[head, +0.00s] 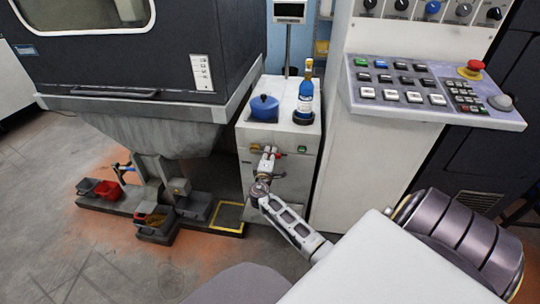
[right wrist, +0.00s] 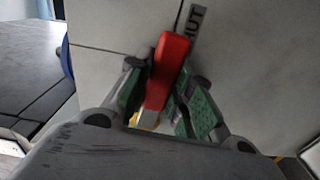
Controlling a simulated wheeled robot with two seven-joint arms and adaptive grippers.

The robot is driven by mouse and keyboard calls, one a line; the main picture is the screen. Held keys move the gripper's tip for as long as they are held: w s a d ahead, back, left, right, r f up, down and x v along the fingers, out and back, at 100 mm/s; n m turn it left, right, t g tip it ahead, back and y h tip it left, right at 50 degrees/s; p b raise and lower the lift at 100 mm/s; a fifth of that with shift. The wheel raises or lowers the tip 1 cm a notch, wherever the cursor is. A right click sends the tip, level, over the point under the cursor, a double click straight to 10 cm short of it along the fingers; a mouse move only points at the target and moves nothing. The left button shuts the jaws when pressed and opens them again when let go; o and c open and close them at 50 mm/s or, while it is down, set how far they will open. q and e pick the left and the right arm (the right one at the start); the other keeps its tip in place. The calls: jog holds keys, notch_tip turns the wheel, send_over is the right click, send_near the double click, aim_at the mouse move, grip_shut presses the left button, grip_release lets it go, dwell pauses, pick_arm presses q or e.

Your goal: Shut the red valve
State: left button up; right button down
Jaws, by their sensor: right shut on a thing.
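The red valve's handle (right wrist: 168,72) shows in the right wrist view as a red lever against a pale cabinet face. It tilts a little, its upper end beside a dark label (right wrist: 194,24) of which I read "HUT". My right gripper (right wrist: 165,92) has its green-padded fingers on both sides of the lever and is shut on it. In the head view my right gripper (head: 267,160) is at the front of the white cabinet (head: 283,180) and hides most of the valve. My left gripper is not in view.
A blue pot (head: 264,108) and a blue bottle (head: 305,98) stand on the cabinet top. A control panel (head: 435,93) juts out at right. A large dark machine (head: 130,60) is at left, with red and dark bins (head: 108,189) low beneath it.

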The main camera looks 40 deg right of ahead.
jog(key=c, duration=1.2)
grip_release()
jog(key=shift+c, duration=0.2)
jog(key=shift+a, duration=0.15)
jog(key=v, duration=1.1)
jog(key=shift+s+a, duration=0.25)
jog(key=shift+s, duration=0.05)
